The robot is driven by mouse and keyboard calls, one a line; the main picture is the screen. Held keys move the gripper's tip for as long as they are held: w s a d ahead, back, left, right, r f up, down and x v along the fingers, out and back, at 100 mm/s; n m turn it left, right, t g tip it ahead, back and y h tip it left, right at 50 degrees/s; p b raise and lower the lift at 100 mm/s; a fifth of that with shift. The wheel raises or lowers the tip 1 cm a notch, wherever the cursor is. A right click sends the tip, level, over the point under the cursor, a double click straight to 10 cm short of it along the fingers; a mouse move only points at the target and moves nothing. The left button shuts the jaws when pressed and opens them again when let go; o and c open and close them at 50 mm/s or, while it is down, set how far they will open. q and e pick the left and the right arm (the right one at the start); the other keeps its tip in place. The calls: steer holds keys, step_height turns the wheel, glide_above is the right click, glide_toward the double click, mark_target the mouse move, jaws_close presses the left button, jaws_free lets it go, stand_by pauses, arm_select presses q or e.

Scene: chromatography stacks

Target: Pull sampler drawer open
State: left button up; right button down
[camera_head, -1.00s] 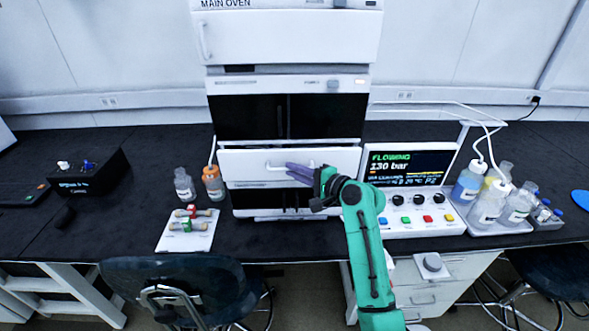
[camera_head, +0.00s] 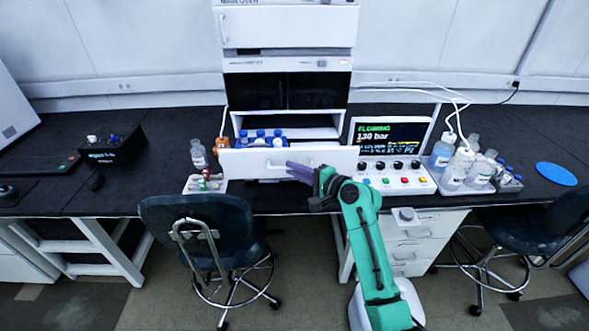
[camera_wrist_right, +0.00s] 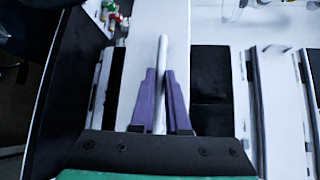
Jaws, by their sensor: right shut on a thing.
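The sampler drawer (camera_head: 240,162) is pulled out from the white instrument stack, and blue-capped vials (camera_head: 262,137) show in it behind its white front. My right gripper (camera_head: 298,170) is at the drawer front, with its purple fingers at the handle. In the right wrist view my right gripper (camera_wrist_right: 160,105) is shut on the white bar handle (camera_wrist_right: 163,60), which runs between the two fingers. Part of the handle is hidden behind the fingers in the head view. My left gripper is not in view.
A control box with a screen reading 130 bar (camera_head: 390,135) stands right of the drawer, with several bottles (camera_head: 455,165) beyond. A small white vial tray (camera_head: 192,188) lies to the left. A dark chair (camera_head: 195,220) stands in front of the bench.

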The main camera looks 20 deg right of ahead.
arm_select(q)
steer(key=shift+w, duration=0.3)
arm_select(e)
steer(key=c, duration=0.9)
jaws_free()
steer(key=shift+d, duration=0.1)
arm_select(q)
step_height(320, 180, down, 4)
steer(key=b, duration=0.3)
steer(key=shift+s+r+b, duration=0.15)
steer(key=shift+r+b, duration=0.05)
steer(key=shift+b, duration=0.15)
arm_select(e)
steer(key=v, duration=1.4)
steer(key=shift+s+d, duration=0.15)
steer(key=shift+s, duration=0.05)
